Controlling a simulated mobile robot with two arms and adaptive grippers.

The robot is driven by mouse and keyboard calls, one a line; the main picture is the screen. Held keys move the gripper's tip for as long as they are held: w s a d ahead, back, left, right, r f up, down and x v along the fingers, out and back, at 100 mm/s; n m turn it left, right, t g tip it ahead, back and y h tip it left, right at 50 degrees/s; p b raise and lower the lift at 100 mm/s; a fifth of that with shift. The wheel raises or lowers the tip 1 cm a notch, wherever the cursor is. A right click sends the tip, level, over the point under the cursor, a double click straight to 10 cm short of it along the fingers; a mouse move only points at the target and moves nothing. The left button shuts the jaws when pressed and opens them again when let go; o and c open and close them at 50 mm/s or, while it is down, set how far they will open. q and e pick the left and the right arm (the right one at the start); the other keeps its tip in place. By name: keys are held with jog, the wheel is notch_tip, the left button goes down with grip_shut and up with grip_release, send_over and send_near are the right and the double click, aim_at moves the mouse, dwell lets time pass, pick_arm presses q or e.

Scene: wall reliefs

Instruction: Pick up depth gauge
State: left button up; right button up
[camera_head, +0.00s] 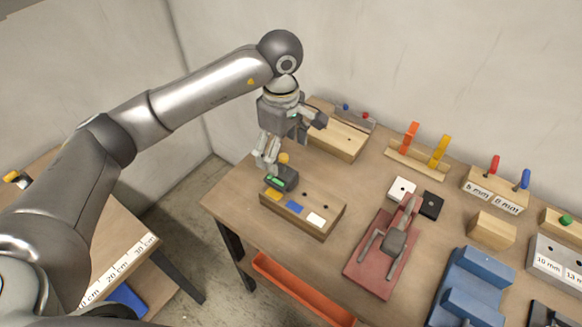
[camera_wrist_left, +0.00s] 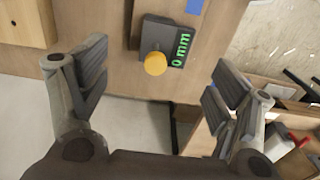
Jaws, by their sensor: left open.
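The depth gauge (camera_head: 286,180) is a small dark grey block with a green display and a yellow knob. It sits at the left end of a wooden block with coloured squares (camera_head: 318,207). In the left wrist view the gauge (camera_wrist_left: 165,40) reads "0 mm", with its round yellow knob toward me. My left gripper (camera_head: 266,160) is open and empty, beside the gauge and slightly above it. In the wrist view its spread fingers (camera_wrist_left: 158,78) stand left and right of the gauge, apart from it. My right gripper is in neither view.
Behind the gauge stands a larger wooden block (camera_head: 337,141). To the right are a red plate with a grey clamp-like tool (camera_head: 371,276), white and black small blocks, and blue blocks (camera_head: 470,285). The wall closes off the back. An orange tray (camera_head: 300,296) hangs below the table's front edge.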

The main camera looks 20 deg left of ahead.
aim_at(282, 175)
pick_arm(q)
jog(key=f, duration=0.1)
jog(key=s+f, duration=0.1)
jog(key=f, duration=0.1)
jog(key=shift+s+a+f+p, duration=0.1)
jog(key=shift+s+a+p, duration=0.1)
jog(key=shift+p, duration=0.2)
jog(key=shift+w+d+f, duration=0.1)
jog(key=shift+w+f, duration=0.1)
jog(key=shift+f, duration=0.1)
jog(key=shift+w+f+p, duration=0.1)
jog(key=shift+f+p, duration=0.2)
jog(key=shift+p, duration=0.05)
notch_tip(282, 175, down, 3)
jog(key=shift+f+p, duration=0.2)
jog(key=shift+p, duration=0.8)
jog(key=shift+f, duration=0.65)
jog(key=shift+d, duration=0.1)
jog(key=shift+c, duration=1)
jog(key=c, duration=0.5)
jog(key=shift+r, duration=0.1)
jog(key=c, duration=0.6)
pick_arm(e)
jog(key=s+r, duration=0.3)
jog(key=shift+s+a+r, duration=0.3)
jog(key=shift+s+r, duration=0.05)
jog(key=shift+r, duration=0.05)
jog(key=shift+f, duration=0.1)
